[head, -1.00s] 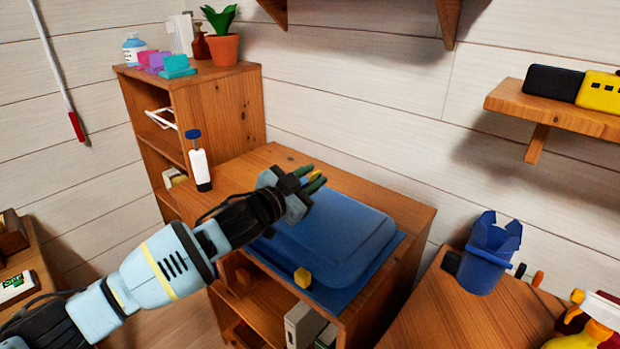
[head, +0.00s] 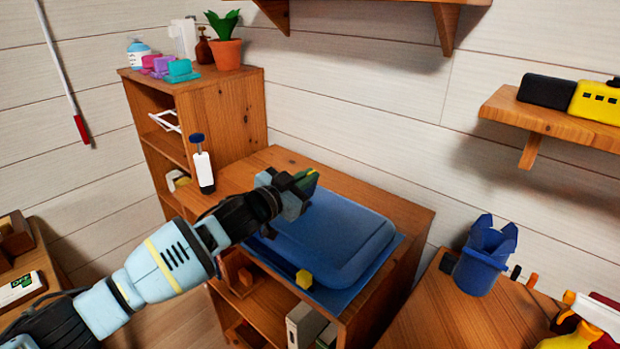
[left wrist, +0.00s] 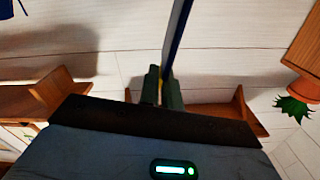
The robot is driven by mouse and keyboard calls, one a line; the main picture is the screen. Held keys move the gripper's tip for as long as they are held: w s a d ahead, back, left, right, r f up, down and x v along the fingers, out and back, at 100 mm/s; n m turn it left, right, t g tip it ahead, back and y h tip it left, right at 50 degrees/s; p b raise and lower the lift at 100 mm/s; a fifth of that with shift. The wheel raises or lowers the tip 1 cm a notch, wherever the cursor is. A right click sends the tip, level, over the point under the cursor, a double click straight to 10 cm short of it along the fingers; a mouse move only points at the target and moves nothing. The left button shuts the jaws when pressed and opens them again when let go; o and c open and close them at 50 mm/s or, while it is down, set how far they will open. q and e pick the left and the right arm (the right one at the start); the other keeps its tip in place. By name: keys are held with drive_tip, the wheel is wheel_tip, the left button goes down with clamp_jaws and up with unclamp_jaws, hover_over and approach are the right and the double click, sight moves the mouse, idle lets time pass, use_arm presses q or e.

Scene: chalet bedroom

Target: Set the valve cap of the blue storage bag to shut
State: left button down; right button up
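The blue storage bag (head: 335,240) lies flat on a low wooden cabinet, puffed up in its middle. A small yellow block (head: 304,279) sits at its front edge; I cannot tell whether this is the valve cap. My left gripper (head: 306,181) is over the bag's back-left end and hides part of it. In the left wrist view the fingers (left wrist: 161,88) stand close together. A yellow spot (left wrist: 161,76) shows between their tips, and a narrow dark blue strip (left wrist: 177,35) runs up from there. I cannot tell whether they grip it. My right gripper is not in view.
A white bottle with a blue top (head: 202,165) stands left of the bag, near my left arm. A taller shelf unit (head: 225,105) rises behind it with a potted plant (head: 228,52).

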use_arm(q)
drive_tip(key=shift+w+a+r+n, duration=0.2)
drive_tip(key=shift+w+a+n, duration=0.15)
drive_tip(key=shift+a+n, duration=0.35)
drive_tip(key=shift+w+a+f+n, duration=0.15)
drive_tip(key=shift+w+a+n, duration=0.3)
drive_tip(key=shift+n, duration=0.5)
drive_tip(key=shift+w+a+f+n, duration=0.15)
drive_tip(key=shift+w+a+n, duration=0.2)
drive_tip(key=shift+n, duration=0.6)
drive_tip(key=c, duration=1.6)
unclamp_jaws()
drive_tip(key=v, duration=0.8)
drive_tip(key=shift+p, duration=0.3)
drive_tip(key=shift+c, duration=0.2)
